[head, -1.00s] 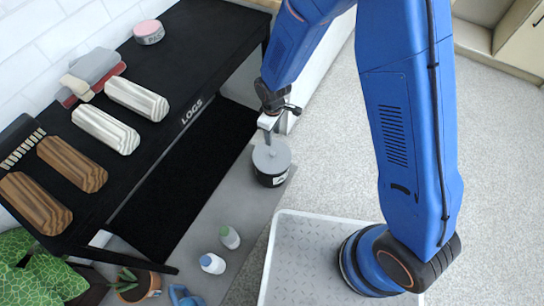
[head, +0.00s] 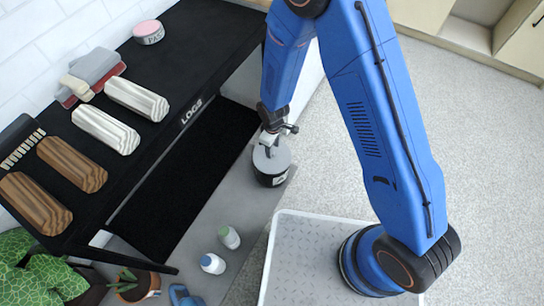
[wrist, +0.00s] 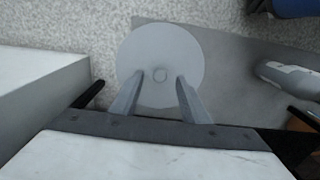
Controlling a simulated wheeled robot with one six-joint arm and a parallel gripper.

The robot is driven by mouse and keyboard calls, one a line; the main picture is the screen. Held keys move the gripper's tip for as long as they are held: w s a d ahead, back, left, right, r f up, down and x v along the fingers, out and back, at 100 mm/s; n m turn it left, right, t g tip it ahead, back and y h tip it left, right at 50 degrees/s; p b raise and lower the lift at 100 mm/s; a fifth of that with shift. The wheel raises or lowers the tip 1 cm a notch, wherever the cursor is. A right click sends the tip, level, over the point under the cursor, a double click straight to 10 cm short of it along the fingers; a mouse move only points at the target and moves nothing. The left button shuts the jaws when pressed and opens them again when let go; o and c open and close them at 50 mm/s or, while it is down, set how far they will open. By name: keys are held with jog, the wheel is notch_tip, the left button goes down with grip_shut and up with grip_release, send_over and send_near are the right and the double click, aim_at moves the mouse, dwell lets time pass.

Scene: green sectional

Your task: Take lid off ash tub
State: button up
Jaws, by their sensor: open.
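The ash tub (head: 271,179) is a dark round tub with a pale label, standing on the grey mat beside the black table. My gripper (head: 268,150) is right above the lid, pointing down. Whether the fingertips touch the lid I cannot tell.
The black table (head: 205,45) with logs stands to the left, its edge close to my arm. Open floor (head: 450,130) lies to the right.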

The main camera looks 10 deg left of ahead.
jog(key=shift+f, duration=1.95)
jog(key=shift+c, duration=0.2)
grip_shut()
jog(key=shift+r, duration=0.1)
